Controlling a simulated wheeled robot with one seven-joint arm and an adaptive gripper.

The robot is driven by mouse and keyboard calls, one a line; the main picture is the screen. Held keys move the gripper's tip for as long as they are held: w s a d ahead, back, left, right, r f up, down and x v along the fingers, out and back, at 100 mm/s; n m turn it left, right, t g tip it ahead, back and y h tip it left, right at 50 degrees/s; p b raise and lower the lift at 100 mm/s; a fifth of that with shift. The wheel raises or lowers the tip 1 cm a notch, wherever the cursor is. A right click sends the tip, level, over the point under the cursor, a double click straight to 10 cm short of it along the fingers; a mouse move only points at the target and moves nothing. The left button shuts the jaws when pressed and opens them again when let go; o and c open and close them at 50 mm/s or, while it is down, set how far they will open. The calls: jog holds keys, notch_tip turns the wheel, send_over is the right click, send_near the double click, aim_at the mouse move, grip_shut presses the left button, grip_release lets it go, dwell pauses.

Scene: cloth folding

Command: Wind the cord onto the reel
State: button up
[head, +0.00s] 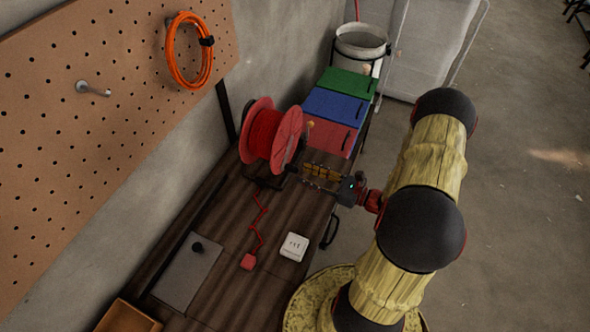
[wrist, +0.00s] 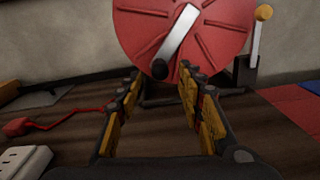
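A red reel (head: 272,134) stands on the dark wood bench and also fills the top of the wrist view (wrist: 200,35). Red cord is wound on its drum. A loose length of red cord (head: 259,222) zigzags over the bench to a red end piece (head: 248,262), which also shows in the wrist view (wrist: 17,127). A silver crank (wrist: 176,40) with a black knob (wrist: 160,69) is on the reel's near face. My gripper (head: 305,176) is open and empty in front of the reel. In the wrist view, the knob appears between the fingertips (wrist: 160,78), seemingly beyond them.
A yellow-knobbed lever (wrist: 263,14) stands right of the reel. A white socket box (head: 294,247) and a grey plate (head: 187,272) lie on the bench. Green, blue and red bins (head: 328,106) stand behind. Orange cord (head: 172,55) hangs on the pegboard.

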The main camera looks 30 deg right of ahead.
aim_at(295, 169)
jog(key=shift+x, duration=2.5)
jog(key=shift+c, duration=1.3)
grip_shut()
